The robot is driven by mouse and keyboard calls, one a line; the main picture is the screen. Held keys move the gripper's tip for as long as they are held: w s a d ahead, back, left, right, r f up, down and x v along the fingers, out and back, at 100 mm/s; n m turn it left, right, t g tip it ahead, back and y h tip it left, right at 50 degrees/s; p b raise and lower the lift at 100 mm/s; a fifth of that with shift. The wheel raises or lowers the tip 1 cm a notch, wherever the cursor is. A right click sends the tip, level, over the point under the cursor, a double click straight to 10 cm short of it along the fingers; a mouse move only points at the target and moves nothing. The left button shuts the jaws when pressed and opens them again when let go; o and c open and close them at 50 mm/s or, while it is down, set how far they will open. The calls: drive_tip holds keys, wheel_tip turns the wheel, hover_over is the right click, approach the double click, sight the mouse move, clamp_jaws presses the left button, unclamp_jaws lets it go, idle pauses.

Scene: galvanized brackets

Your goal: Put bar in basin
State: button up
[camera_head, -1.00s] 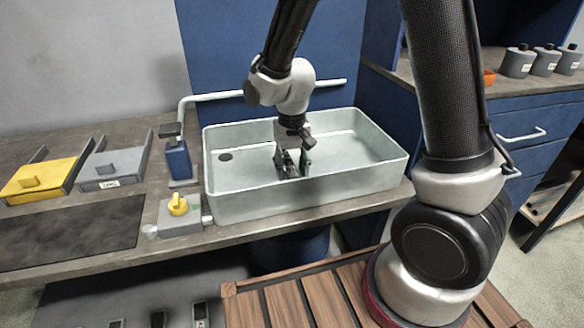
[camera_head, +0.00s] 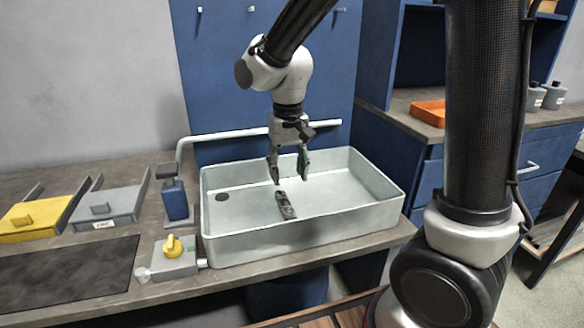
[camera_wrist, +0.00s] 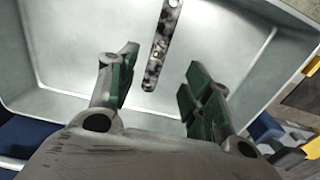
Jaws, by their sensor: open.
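The bar (camera_head: 285,205) is a short, speckled grey metal strip with holes. It lies on the floor of the pale grey-green basin (camera_head: 330,221), near the middle. In the wrist view the bar (camera_wrist: 160,50) lies ahead of the fingers, apart from them, on the bare basin floor (camera_wrist: 90,40). My gripper (camera_head: 289,180) is above the basin, over the bar, with its fingers spread and nothing between them. The green finger pads also show in the wrist view, where my gripper (camera_wrist: 157,90) is open and empty.
A blue dispenser (camera_head: 175,200) and a grey block with a yellow knob (camera_head: 174,256) stand left of the basin. Yellow (camera_head: 40,218) and grey (camera_head: 108,208) trays and a dark mat (camera_head: 65,275) are farther left. An orange tray (camera_head: 430,112) sits on the right counter.

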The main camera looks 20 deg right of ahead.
drive_tip(key=s+d+r+t, duration=0.2)
drive_tip(key=s+d+r, duration=0.3)
drive_tip(key=s+d, duration=0.4)
drive_tip(key=s+d+r+t, duration=0.2)
drive_tip(key=s+d+r, duration=0.4)
drive_tip(key=s+d, duration=0.2)
drive_tip(key=shift+s+d, duration=0.35)
drive_tip(key=shift+d, duration=0.35)
